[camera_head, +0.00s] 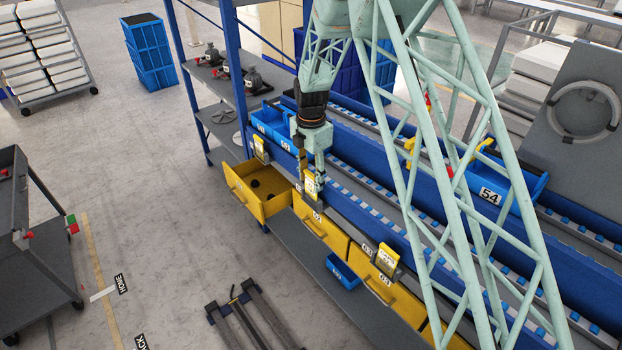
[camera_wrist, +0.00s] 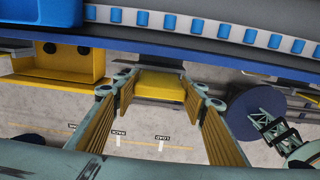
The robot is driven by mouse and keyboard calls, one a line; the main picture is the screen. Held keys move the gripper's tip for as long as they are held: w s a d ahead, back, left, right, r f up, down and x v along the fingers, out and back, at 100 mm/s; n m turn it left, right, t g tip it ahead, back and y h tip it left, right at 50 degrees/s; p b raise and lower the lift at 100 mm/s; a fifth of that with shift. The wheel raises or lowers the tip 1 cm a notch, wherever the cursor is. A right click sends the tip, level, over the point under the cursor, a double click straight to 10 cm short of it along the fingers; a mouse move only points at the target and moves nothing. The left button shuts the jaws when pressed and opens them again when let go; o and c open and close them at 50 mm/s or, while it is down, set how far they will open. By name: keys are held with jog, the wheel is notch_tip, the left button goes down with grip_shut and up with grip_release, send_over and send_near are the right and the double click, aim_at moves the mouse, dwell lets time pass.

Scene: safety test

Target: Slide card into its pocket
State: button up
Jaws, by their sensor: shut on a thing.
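A yellow card with a white label (camera_head: 311,187) is upright in my gripper (camera_head: 311,172), above the front of the drawer marked 02 (camera_head: 322,232). In the wrist view my gripper (camera_wrist: 162,92) has its fingers on either side of a yellow piece, the card (camera_wrist: 162,86). I cannot clearly see a pocket under the card; the card and fingers cover that spot. Similar yellow cards stand in grey holders on the rail, one at the left (camera_head: 259,147) and one by drawer 03 (camera_head: 387,259).
The left yellow drawer (camera_head: 235,190) is pulled open, with dark round things inside; it also shows in the wrist view (camera_wrist: 60,68). Blue bins (camera_head: 271,122) and a bin marked 54 (camera_head: 497,190) stand on the roller racks. A small blue bin (camera_head: 342,272) sits on the lower shelf.

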jog(key=shift+f+b, duration=0.8)
jog(key=shift+f, duration=1)
jog(key=shift+f, duration=0.15)
jog(key=o, duration=0.8)
jog(key=shift+r, duration=6.05)
jog(key=shift+r, duration=0.15)
jog(key=shift+r+p, duration=1.7)
jog(key=shift+r, duration=1.65)
